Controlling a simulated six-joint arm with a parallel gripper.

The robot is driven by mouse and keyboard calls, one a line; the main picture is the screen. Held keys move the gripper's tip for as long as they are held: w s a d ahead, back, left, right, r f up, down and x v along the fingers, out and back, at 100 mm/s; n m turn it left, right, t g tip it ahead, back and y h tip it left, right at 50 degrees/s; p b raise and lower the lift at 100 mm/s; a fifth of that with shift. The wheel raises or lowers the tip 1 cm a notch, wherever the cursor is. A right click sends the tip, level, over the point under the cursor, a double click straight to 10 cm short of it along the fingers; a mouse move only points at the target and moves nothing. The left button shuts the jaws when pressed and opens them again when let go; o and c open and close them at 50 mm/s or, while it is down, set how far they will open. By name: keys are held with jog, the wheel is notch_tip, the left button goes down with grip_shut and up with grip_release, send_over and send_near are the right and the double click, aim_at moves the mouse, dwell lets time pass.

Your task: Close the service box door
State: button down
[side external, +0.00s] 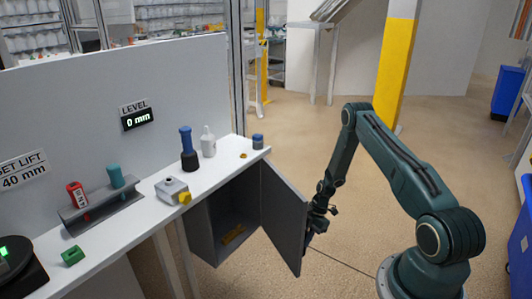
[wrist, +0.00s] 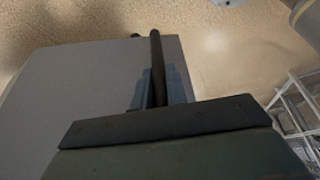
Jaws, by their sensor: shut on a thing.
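The grey service box (side external: 207,226) hangs under the white bench, with its inside showing. Its grey door (side external: 284,215) stands open, swung out to the right toward my arm. My gripper (side external: 309,226) is at the outer face of the door, near its free edge. In the wrist view, my gripper (wrist: 158,92) is shut on a dark bar-shaped handle (wrist: 156,60) that stands out from the door panel (wrist: 75,80). The fingertips are partly hidden behind the gripper body and the handle. A small yellow item (side external: 232,234) lies inside the box.
The bench top (side external: 140,222) above the box carries a grey block with a yellow knob (side external: 172,190), a blue-topped black cylinder (side external: 188,150), a white bottle (side external: 208,142) and a rack with red and teal cylinders. Open floor lies right of the door. A yellow and white post (side external: 397,60) stands behind my arm.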

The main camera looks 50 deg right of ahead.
jog(key=shift+a, duration=0.1)
jog(key=shift+w+a+m, duration=0.3)
jog(key=shift+a+m, duration=0.1)
jog(key=shift+a, duration=0.45)
jog(key=w+a+m+t+h, duration=0.3)
jog(key=w+a+m, duration=0.8)
jog(key=w+a, duration=0.4)
jog(key=shift+w+a, duration=0.15)
jog(key=shift+w, duration=1.45)
jog(key=c, duration=1.4)
grip_release()
jog(key=shift+r, duration=0.2)
jog(key=v, duration=1.3)
jog(key=shift+s+r, duration=0.2)
jog(key=shift+s, duration=0.05)
